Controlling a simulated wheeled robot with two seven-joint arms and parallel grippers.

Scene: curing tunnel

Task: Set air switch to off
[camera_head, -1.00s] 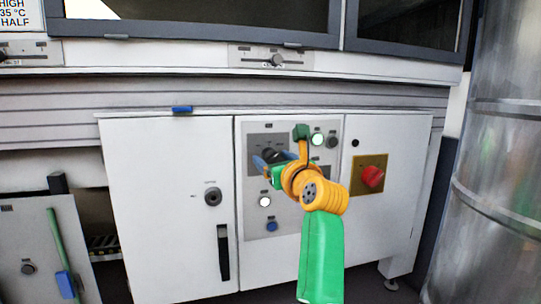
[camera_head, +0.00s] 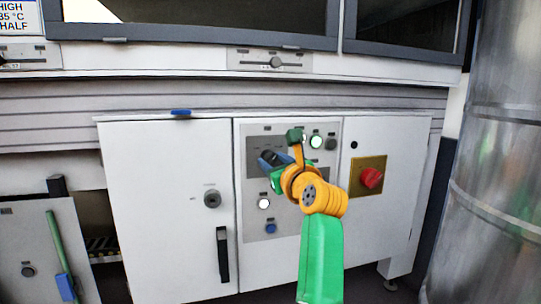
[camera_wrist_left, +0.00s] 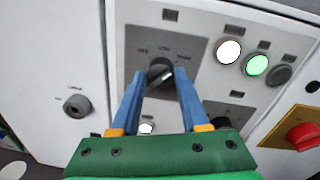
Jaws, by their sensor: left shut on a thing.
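In the head view the left gripper (camera_head: 272,161) reaches the same plate (camera_head: 257,141), partly hiding the knob. My right gripper is not in view.
White and green lit buttons (camera_wrist_left: 229,51) (camera_wrist_left: 257,64) and a dark button (camera_wrist_left: 280,74) sit right of the plate. A red knob (camera_head: 371,178) on a yellow plate is further right. A black door handle (camera_head: 223,254) and key lock (camera_head: 212,198) are left. A metal cylinder (camera_head: 500,160) stands at right.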

